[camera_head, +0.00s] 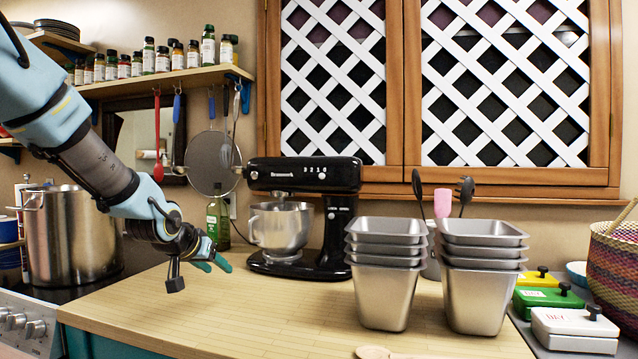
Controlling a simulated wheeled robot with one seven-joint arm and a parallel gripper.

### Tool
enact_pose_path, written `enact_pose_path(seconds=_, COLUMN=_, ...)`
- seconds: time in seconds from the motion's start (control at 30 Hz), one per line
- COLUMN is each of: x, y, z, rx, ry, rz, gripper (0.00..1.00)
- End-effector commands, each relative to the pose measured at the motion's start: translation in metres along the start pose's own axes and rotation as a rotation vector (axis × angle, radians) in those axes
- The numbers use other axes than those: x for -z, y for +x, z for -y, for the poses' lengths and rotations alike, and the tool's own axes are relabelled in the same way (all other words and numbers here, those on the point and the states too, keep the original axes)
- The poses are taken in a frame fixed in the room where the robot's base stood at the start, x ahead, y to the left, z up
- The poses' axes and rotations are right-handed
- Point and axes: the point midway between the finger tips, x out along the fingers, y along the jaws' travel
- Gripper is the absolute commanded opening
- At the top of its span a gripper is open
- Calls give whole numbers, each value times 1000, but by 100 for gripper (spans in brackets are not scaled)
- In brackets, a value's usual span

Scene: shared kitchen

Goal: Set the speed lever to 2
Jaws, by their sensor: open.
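The black stand mixer (330,232) stands upright on the wooden counter, with its head lowered over a steel bowl (281,226). The digits 3 2 1 0 show on the side of its head. A small pale knob (321,175), apparently the speed lever, sits just below the right part of these digits. It is too small to tell which number it marks. My gripper (176,281) hangs over the counter to the left of the mixer, lower than the lever and apart from it. It is open and holds nothing visible; one dark finger shows clearly pointing down.
Two stacks of steel containers (386,290) (478,293) stand right of the mixer. A green bottle (218,220) and green-handled tool (221,262) are behind my gripper. A large pot (70,240) is at left. The counter (265,315) is clear in front of the mixer.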

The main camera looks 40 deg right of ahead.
Motion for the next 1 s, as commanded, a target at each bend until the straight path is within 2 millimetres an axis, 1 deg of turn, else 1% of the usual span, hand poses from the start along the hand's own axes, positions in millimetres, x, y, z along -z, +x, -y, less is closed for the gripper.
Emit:
enact_pose_path(seconds=0.03, x=37, y=14, z=-36, rx=-82, ry=23, rz=-102, gripper=52)
enact_pose_path(seconds=0.07, x=59, y=17, z=-56, rx=-128, ry=32, rz=-161, gripper=52)
enact_pose_path(seconds=0.1, x=87, y=17, z=-80, rx=-184, ry=42, rz=-238, gripper=52)
enact_pose_path(seconds=0.17, x=125, y=12, z=-113, rx=-261, ry=45, rz=-344, gripper=52)
enact_pose_path(seconds=0.2, x=147, y=6, z=-130, rx=-305, ry=43, rz=-407, gripper=52)
enact_pose_path(seconds=0.3, x=188, y=-12, z=-160, rx=-386, ry=33, rz=-526, gripper=52)
enact_pose_path(seconds=0.4, x=209, y=-23, z=-175, rx=-429, ry=24, rz=-590, gripper=52)
enact_pose_path(seconds=0.47, x=215, y=-26, z=-178, rx=-439, ry=22, rz=-606, gripper=52)
enact_pose_path(seconds=0.57, x=221, y=-23, z=-183, rx=-443, ry=21, rz=-609, gripper=52)
enact_pose_path(seconds=0.77, x=237, y=-1, z=-195, rx=-443, ry=20, rz=-606, gripper=52)
enact_pose_path(seconds=1.0, x=259, y=30, z=-213, rx=-441, ry=22, rz=-604, gripper=52)
